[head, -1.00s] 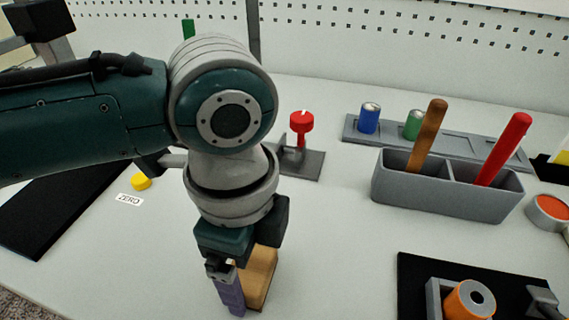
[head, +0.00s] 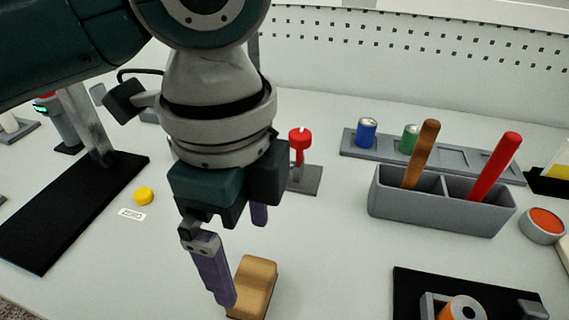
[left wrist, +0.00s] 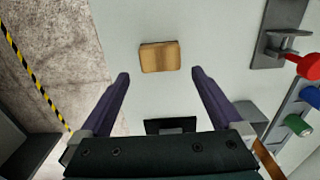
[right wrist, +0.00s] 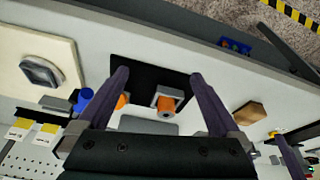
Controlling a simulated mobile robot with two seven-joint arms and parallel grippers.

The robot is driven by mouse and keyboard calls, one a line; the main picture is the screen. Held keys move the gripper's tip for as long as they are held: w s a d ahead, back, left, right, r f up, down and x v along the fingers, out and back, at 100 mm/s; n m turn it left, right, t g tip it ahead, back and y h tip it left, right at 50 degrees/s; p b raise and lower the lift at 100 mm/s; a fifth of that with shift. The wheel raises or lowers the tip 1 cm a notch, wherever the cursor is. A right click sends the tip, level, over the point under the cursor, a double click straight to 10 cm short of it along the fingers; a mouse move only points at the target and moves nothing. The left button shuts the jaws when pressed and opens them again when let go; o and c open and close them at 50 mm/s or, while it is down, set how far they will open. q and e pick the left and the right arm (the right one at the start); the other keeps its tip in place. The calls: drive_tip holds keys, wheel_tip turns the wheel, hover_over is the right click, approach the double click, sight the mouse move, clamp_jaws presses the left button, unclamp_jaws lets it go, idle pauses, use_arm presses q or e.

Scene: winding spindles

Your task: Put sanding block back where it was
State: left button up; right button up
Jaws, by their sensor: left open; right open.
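The sanding block (head: 254,286) is a tan wooden block standing on the white table near its front edge. It also shows in the left wrist view (left wrist: 159,57), ahead of the fingertips, and in the right wrist view (right wrist: 250,112) at the right. My left gripper (head: 246,255) is open and empty, above and just behind the block; in the left wrist view its fingers (left wrist: 160,78) are spread with the block beyond them. My right gripper (right wrist: 156,75) is open and empty, seen only in its own wrist view, over the area of a black mat.
A grey two-slot holder (head: 441,207) with a brown and a red handle stands at the right. Behind it is a grey rack (head: 452,158) with blue and green cans. A red-topped stand (head: 300,145) is behind my left gripper. A yellow piece (head: 144,196) lies left. Clear table surrounds the block.

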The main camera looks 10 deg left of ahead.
use_arm(q)
drive_tip(key=s+d+n+t+h, duration=0.2)
drive_tip(key=s+d+n+h, duration=0.2)
drive_tip(key=s+n, duration=0.25)
drive_tip(key=s+a+f+n+t+y, duration=0.1)
drive_tip(key=s+a+n+y, duration=0.2)
drive_tip(key=a+n, duration=0.7)
drive_tip(key=s+a, duration=0.2)
drive_tip(key=a, duration=0.1)
drive_tip(key=shift+s+a+f+t+y, duration=0.15)
drive_tip(key=shift+s+f+t+y, duration=0.15)
drive_tip(key=shift+s+f+y, duration=0.1)
